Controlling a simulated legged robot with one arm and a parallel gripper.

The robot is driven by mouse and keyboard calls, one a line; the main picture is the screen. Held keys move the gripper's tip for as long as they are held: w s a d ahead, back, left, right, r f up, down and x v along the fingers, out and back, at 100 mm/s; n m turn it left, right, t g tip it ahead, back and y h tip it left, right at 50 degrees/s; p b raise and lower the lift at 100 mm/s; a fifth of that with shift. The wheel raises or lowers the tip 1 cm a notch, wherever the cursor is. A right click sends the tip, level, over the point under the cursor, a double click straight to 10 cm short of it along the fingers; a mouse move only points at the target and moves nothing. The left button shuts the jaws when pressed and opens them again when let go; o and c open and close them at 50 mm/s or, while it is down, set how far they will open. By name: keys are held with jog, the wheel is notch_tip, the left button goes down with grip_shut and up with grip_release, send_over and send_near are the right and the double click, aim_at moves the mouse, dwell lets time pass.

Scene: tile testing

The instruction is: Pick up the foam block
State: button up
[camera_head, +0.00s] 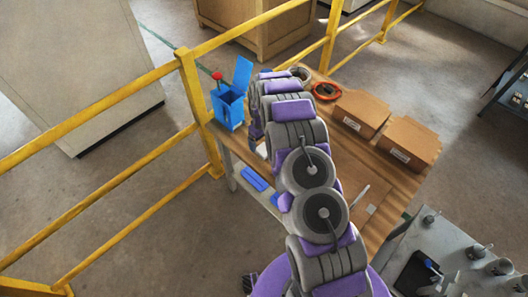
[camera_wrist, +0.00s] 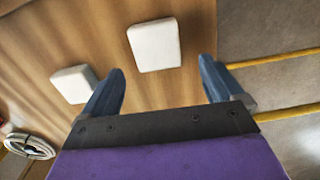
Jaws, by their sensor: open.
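Two white, foam-like blocks with rounded edges lie apart on the wooden table (camera_wrist: 150,95) in the wrist view. One block (camera_wrist: 155,44) is near the middle, ahead of and between my gripper's fingers. The other block (camera_wrist: 72,84) is to the left, just outside the left finger, which partly covers it. My gripper (camera_wrist: 161,68) is open with nothing between its fingers. In the head view my arm hides most of this part of the table; a small white patch (camera_head: 262,150) shows beside it, and I cannot tell which block it is.
A blue bin (camera_head: 229,108) stands at the table's left corner, near yellow railings (camera_head: 197,95). Two cardboard boxes (camera_head: 361,112) (camera_head: 408,143) and a red-orange ring (camera_head: 326,91) are right of my arm. A coiled cable (camera_wrist: 30,145) lies at lower left in the wrist view.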

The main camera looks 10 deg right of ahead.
aim_at(263, 147)
jog(key=f, duration=0.2)
jog(key=f+b, duration=0.1)
jog(key=f, duration=0.1)
jog(key=shift+s+d+f, duration=0.1)
jog(key=shift+d, duration=0.1)
jog(key=c, duration=1.1)
jog(key=shift+r, duration=0.2)
